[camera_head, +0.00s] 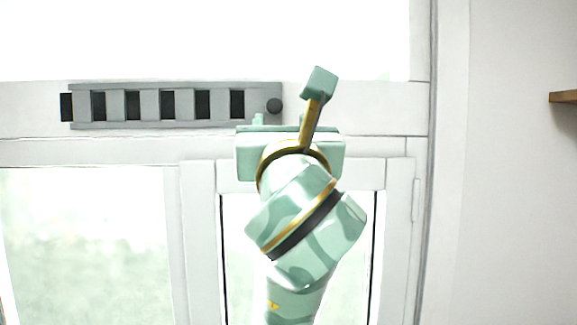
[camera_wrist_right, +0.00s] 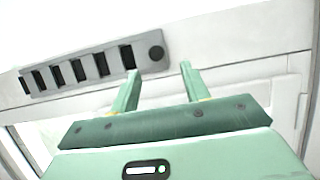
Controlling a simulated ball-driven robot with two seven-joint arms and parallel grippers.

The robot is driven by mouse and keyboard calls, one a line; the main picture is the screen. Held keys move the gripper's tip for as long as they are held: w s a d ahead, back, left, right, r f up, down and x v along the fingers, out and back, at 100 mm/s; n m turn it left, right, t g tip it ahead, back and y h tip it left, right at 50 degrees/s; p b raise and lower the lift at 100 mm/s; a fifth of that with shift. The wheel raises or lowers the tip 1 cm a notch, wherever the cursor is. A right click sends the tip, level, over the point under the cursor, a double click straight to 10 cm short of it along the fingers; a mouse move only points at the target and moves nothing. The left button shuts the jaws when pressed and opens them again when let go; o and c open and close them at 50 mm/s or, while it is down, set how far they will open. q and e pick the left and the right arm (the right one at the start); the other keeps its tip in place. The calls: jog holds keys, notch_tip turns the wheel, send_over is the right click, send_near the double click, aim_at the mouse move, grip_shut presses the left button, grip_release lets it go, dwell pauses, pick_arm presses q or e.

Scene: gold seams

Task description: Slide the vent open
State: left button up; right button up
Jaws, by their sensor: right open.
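The vent (camera_head: 180,88) is a long grey strip on the white window frame, with several dark slots between grey slats. A round dark knob (camera_head: 274,106) sits at its right end. In the right wrist view the vent (camera_wrist_right: 55,51) runs up to the right, with the knob (camera_wrist_right: 156,53) at its upper end. My right gripper (camera_head: 281,119) is just below the knob in the head view. In the right wrist view my right gripper (camera_wrist_right: 160,72) is open and empty, its two fingers pointing up at either side of the knob, which shows beyond them. I cannot tell any contact. My left gripper is not in view.
The white window frame (camera_head: 395,230) surrounds bright panes below and above the vent. A plain wall (camera_head: 510,200) with a brown wooden shelf edge (camera_head: 564,97) is at the far right. The space left of my right arm, before the vent, is clear.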

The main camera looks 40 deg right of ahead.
jog(key=b+v, duration=0.4)
jog(key=v, duration=0.4)
jog(key=shift+b, duration=0.3)
jog(key=shift+s+a, duration=0.1)
jog(key=shift+s, duration=0.05)
